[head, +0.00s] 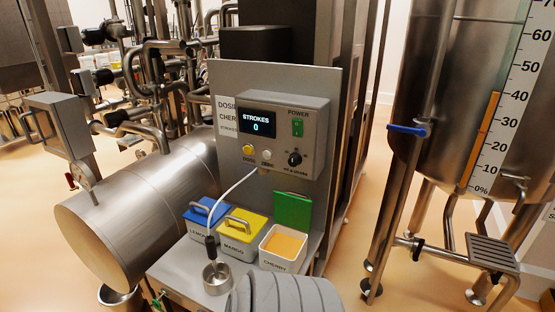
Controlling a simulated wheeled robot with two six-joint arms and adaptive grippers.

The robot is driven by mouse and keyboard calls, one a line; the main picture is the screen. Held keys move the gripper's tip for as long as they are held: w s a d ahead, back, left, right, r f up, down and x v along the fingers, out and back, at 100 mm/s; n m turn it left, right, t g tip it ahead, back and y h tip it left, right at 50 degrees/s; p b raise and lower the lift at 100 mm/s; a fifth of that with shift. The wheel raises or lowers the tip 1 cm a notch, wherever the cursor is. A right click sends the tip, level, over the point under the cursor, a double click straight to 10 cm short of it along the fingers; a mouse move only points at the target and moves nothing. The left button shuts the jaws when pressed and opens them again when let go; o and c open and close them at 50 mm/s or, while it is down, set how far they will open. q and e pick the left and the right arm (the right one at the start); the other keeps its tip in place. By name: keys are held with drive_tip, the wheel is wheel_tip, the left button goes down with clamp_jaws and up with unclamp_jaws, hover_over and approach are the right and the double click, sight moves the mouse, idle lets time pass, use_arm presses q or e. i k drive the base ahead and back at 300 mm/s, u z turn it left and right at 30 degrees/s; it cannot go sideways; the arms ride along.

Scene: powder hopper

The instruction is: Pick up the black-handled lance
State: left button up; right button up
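The black-handled lance (211,246) stands roughly upright at the front of the grey work surface. Its lower end is in or just behind a small steel cup (217,278); its tip is hidden. A white hose (236,185) curves from the top of the handle up to the grey dosing control box (284,133). Neither of my grippers is in view, and nothing is seen holding the lance.
Behind the lance stand the blue-lidded lemon bin (205,213), the yellow-lidded mango bin (242,232) and the open cherry bin (283,248) with orange contents. A steel horizontal tank (150,195) is left. A grey ribbed shape (285,295) fills the bottom centre.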

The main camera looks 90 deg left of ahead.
sight(217, 278)
drive_tip(key=u, duration=1.05)
drive_tip(key=i, duration=1.1)
drive_tip(key=u, duration=2.1)
